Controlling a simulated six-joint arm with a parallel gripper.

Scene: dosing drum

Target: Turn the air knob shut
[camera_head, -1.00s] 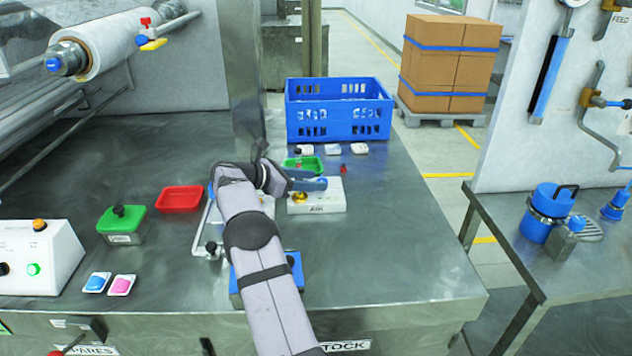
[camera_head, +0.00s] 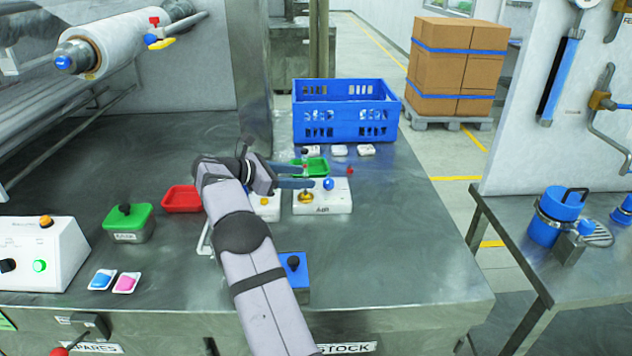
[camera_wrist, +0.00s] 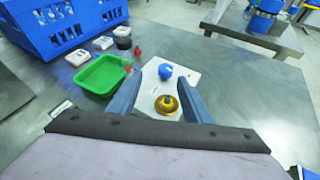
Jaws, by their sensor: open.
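A white box labelled AIR (camera_head: 335,201) stands on the steel bench. On it are a brass knob (camera_head: 305,197) and a round blue knob (camera_head: 328,184). My gripper (camera_head: 308,177) is open, its two blue-grey fingers just above the left part of the box. In the wrist view, the fingers (camera_wrist: 160,80) lie on either side of the brass knob (camera_wrist: 167,103), and the blue knob (camera_wrist: 165,71) shows beyond it between the tips. Nothing is held. I cannot tell whether a finger touches the brass knob.
A green tray (camera_head: 316,168) lies just behind the box, with a blue crate (camera_head: 345,133) farther back. A red tray (camera_head: 182,209) and a green-lidded tin (camera_head: 128,236) are to the left. Bench right of the box is clear.

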